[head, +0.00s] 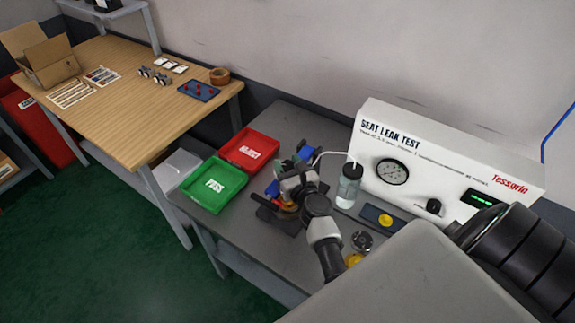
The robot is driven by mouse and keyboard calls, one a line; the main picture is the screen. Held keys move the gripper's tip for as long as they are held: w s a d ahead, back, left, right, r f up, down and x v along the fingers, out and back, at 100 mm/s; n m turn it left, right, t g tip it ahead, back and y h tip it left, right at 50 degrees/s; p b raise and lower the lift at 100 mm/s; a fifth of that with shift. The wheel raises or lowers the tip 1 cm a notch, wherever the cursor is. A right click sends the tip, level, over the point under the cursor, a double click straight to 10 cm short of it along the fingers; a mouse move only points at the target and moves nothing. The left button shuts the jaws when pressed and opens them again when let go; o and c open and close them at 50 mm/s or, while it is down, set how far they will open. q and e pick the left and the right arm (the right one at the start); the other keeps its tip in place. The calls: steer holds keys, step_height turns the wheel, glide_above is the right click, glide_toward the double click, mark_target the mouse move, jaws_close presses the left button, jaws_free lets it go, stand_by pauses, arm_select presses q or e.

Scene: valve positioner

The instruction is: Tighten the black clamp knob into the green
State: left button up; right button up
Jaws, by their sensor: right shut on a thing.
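A valve fixture with blue, orange and dark parts (273,190) stands on the grey bench (240,234). My right gripper (290,186) is at this fixture, its arm coming in from the lower right. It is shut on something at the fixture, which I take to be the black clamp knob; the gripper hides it. No green mark for the knob can be made out on the fixture. My left gripper is not in view.
A green PASS tray (213,205) and a red tray (250,133) lie left of the fixture. The seat leak tester (450,160) and a clear jar (348,188) with a white tube stand to the right. A wooden table (120,120) is behind left.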

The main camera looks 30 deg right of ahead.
mark_target(289, 165)
stand_by(0.5)
steer(key=o, duration=0.9)
steer(key=shift+o, duration=0.2)
steer(key=shift+r, duration=0.1)
steer(key=shift+r+p, duration=0.35)
steer(key=shift+p, duration=0.05)
step_height(289, 165, up, 4)
steer(key=p, duration=0.3)
steer(key=shift+s+d+r+p, duration=0.1)
steer(key=shift+r+p, duration=0.05)
steer(key=shift+p, duration=0.15)
steer(key=s+d+r+p, duration=0.1)
steer(key=s+d+r, duration=0.4)
steer(key=s, duration=0.5)
steer(key=shift+r+p, duration=0.35)
steer(key=shift+r, duration=0.05)
steer(key=shift+d, duration=0.1)
